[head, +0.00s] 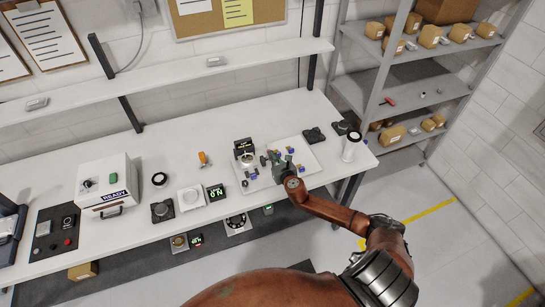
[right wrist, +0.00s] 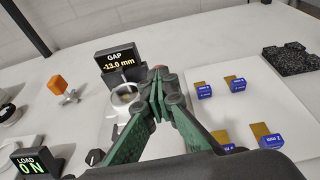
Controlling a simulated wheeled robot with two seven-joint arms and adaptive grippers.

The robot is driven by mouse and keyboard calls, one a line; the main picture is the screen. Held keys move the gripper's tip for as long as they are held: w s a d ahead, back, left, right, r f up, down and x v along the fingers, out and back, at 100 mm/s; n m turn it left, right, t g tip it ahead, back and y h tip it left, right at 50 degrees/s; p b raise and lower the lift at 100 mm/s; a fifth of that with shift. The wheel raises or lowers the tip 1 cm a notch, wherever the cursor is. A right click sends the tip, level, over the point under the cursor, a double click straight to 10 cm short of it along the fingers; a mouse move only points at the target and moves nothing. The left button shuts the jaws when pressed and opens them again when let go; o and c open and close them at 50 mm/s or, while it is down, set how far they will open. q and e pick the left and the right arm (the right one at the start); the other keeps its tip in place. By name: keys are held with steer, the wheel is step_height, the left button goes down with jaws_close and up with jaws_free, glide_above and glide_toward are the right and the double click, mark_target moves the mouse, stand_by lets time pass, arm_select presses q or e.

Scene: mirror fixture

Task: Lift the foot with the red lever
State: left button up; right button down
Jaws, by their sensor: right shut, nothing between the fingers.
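A gauge with a dark display (right wrist: 119,63) stands just beyond my right gripper and reads "GAP -13.0 mm". It also shows in the head view (head: 243,147). A round metal-and-glass part (right wrist: 124,96) sits below the display, partly covered by my fingers. My right gripper (right wrist: 160,84) is shut and empty, its green fingertips together just right of the round part. It also shows over the white tray in the head view (head: 272,158). A small reddish bit (right wrist: 160,67) shows behind the fingertips, perhaps the red lever. The foot cannot be made out. My left gripper is out of view.
Blue-and-yellow blocks (right wrist: 204,90) lie on the white tray (head: 312,157) right of the fingers. An orange-topped part (head: 203,157) and a "LOAD" display (head: 216,192) stand to the left. A dark textured block (head: 314,134) lies beyond the tray. A white box (head: 104,183) stands farther left.

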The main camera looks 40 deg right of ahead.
steer(key=shift+w+d+r, duration=0.1)
steer(key=shift+w+r, duration=0.05)
steer(key=shift+r, duration=0.15)
steer(key=s+a+r+p, duration=0.1)
steer(key=s+r+p, duration=0.4)
steer(key=r+p, duration=0.2)
steer(key=shift+s+a+r, duration=0.15)
steer(key=shift+s+r, duration=0.2)
steer(key=shift+r, duration=0.1)
steer(key=shift+w, duration=0.15)
steer(key=shift+a, duration=0.1)
stand_by(0.3)
